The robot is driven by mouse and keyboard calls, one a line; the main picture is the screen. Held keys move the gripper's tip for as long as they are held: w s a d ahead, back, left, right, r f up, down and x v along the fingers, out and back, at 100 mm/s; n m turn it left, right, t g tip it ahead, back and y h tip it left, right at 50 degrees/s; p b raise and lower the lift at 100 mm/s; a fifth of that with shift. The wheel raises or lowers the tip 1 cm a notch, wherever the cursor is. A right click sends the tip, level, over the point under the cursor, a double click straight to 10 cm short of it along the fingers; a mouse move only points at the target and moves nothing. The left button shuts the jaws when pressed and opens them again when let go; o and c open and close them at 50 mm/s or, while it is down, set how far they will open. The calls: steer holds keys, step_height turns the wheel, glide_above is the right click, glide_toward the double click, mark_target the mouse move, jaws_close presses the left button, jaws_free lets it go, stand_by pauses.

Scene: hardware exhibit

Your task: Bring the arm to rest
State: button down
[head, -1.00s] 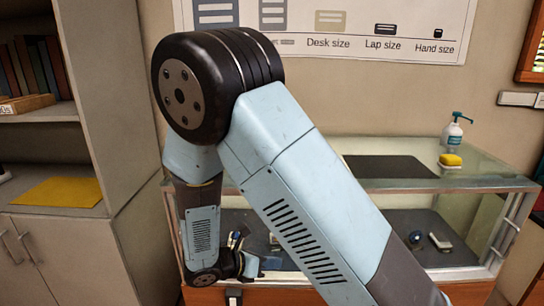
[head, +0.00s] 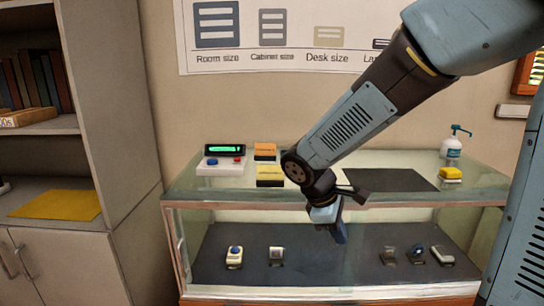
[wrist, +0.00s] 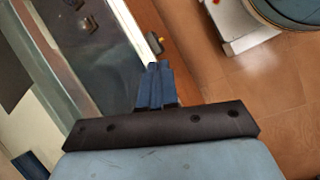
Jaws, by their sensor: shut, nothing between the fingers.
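My arm reaches in from the upper right of the head view and bends down at the wrist. My gripper (head: 340,235) hangs in front of the glass display case (head: 400,209), pointing down. In the wrist view my gripper (wrist: 160,66) shows its two blue fingers side by side, shut with nothing between them. Below the fingertips are the case's wooden edge and the brown floor.
On the case top are a device with a green screen (head: 224,150), orange (head: 265,151) and yellow (head: 270,176) blocks, a dark mat (head: 405,180), a yellow sponge (head: 451,173) and a pump bottle (head: 452,146). Small devices lie inside. A shelf cabinet (head: 115,120) stands left.

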steer(key=s+d+r+m+t+y, duration=0.5)
steer(key=s+d+r+m, duration=0.3)
steer(key=s+r+m, duration=0.3)
step_height(320, 180, up, 2)
steer(key=shift+s+r+m, duration=0.1)
steer(key=shift+s+m, duration=0.1)
steer(key=shift+m, duration=0.9)
steer(key=c, duration=1.8)
jaws_free()
